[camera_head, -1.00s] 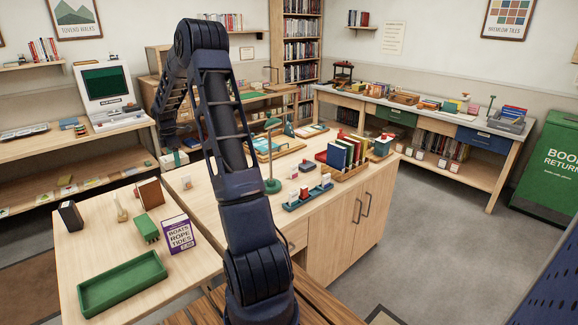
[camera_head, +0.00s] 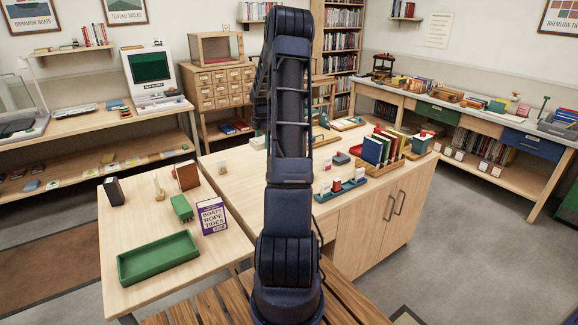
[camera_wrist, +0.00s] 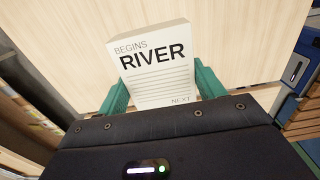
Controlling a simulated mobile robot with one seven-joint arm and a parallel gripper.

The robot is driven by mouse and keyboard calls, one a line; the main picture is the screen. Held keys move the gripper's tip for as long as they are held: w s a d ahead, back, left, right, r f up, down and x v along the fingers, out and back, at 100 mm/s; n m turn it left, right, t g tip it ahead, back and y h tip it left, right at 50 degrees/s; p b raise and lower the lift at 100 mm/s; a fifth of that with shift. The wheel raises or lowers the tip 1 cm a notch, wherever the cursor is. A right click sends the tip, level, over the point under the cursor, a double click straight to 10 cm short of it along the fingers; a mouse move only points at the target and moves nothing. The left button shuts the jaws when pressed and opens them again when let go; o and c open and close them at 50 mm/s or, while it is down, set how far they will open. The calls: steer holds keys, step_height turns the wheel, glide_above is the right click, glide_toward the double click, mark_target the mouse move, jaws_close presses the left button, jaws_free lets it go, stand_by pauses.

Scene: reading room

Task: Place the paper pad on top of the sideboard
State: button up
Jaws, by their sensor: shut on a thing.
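The paper pad (camera_wrist: 155,62) is a white block with "BEGINS RIVER" and ruled lines on its face. In the wrist view my gripper (camera_wrist: 162,88) is shut on it, with a green finger at each side. A pale wood surface shows behind the pad; I cannot tell how far off it is. In the head view my arm hides the gripper and pad. The wooden cabinet with doors (camera_head: 362,232), which looks like the sideboard, stands right of centre, its top partly hidden by my arm.
A lower table at left holds a green tray (camera_head: 158,258) and a purple book (camera_head: 212,216). Bare wood shows left of my arm.

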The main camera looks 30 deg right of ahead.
step_height(320, 180, down, 18)
steer(key=shift+r, duration=0.1)
stand_by(0.5)
steer(key=o, duration=1.1)
steer(key=shift+c, duration=0.2)
